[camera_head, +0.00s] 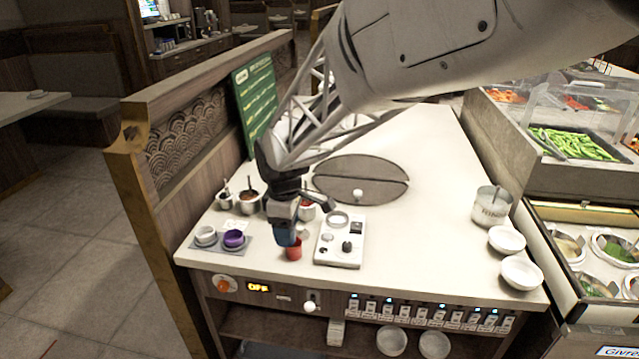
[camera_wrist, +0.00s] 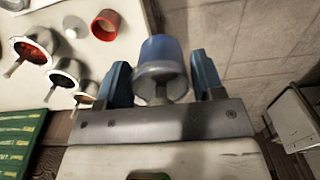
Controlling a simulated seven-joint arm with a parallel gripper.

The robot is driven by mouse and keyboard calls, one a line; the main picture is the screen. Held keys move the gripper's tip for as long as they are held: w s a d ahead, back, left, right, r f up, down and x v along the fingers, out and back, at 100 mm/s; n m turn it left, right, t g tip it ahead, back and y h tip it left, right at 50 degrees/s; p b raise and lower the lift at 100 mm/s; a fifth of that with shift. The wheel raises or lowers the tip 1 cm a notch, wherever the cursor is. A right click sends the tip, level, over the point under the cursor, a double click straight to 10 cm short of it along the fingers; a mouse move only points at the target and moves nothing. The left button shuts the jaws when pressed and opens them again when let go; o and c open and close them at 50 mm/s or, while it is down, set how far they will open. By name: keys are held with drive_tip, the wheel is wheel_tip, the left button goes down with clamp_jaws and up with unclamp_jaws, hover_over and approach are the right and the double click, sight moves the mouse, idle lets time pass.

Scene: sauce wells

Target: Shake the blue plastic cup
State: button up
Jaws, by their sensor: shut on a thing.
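The blue plastic cup (camera_wrist: 160,50) sits between the two blue fingers of my gripper (camera_wrist: 163,75) in the wrist view, with a greyish end toward the camera. My gripper is shut on it. In the head view my gripper (camera_head: 284,212) points down near the counter's front edge, and the cup (camera_head: 286,238) shows at its lower end. The cup is above and just behind a red cup (camera_head: 294,253) in the picture; I cannot tell the gap between them. The red cup also shows in the wrist view (camera_wrist: 105,25), apart from the blue cup. The blue cup's contents cannot be made out.
A tray (camera_head: 221,251) with a white cup (camera_head: 205,236) and a purple cup (camera_head: 234,239) is left. Sauce bowls (camera_head: 248,202) stand behind. A white panel with knobs (camera_head: 340,249) is right. White bowls (camera_head: 507,240) and a metal pot (camera_head: 491,206) stand far right; the counter between is clear.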

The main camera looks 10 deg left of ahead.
drive_tip(key=shift+s+a, duration=0.7)
drive_tip(key=shift+a, duration=0.25)
drive_tip(key=shift+s+a, duration=0.65)
drive_tip(key=shift+a, duration=0.3)
drive_tip(key=shift+d, duration=0.1)
drive_tip(key=shift+w+d, duration=0.7)
drive_tip(key=shift+d, duration=0.2)
drive_tip(key=shift+w+d, duration=0.65)
drive_tip(key=shift+d, duration=0.25)
drive_tip(key=shift+a, duration=0.1)
drive_tip(key=s+a, duration=0.2)
drive_tip(key=a, duration=0.1)
drive_tip(key=shift+s+a, duration=0.3)
drive_tip(key=shift+s, duration=0.05)
